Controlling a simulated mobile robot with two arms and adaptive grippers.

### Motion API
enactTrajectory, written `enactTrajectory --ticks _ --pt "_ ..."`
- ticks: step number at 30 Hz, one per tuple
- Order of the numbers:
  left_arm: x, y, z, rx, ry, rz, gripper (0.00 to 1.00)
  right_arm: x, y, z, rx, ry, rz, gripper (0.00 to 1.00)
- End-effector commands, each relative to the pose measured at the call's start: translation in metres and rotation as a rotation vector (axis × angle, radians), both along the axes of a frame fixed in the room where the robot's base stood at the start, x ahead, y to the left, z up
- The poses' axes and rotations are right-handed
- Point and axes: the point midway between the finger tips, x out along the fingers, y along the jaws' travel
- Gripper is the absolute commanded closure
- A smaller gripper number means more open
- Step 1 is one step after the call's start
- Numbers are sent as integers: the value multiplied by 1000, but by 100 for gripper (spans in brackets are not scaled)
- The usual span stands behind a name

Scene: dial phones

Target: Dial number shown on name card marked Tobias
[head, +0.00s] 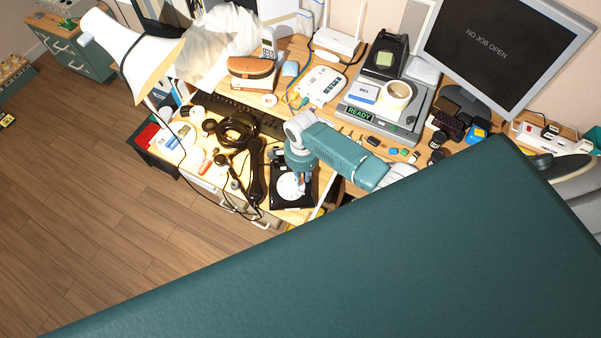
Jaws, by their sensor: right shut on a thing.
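A black dial phone (278,203) with a round white dial sits near the front edge of the desk. A black handset (256,172) lies off the phone, just left of it. My right gripper (301,184) points down over the dial, its tips at the dial's upper right part. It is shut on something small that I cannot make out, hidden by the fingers. Whether it touches the dial is unclear. I cannot pick out a card marked Tobias, nor read any number. My left gripper is not in view.
Another dark coiled item (236,130) lies left of the phone, near a keyboard (228,107). A white lamp (133,52) leans in at left. A grey machine (385,115) with a green READY display and a monitor (505,50) stand behind. My own teal part hides the lower right.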

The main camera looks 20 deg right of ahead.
Motion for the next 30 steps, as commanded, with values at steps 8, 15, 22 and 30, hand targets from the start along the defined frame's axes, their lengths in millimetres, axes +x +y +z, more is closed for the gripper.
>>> enactTrajectory --ticks 8,15,22,30 --pt "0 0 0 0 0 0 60 -1 0 0 0 1 0 100" --pt "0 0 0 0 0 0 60 -9 4 -5 2 3 0 100" --pt "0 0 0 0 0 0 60 -11 5 -5 0 0 0 100" --pt "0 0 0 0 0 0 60 -14 7 -7 2 1 0 100"
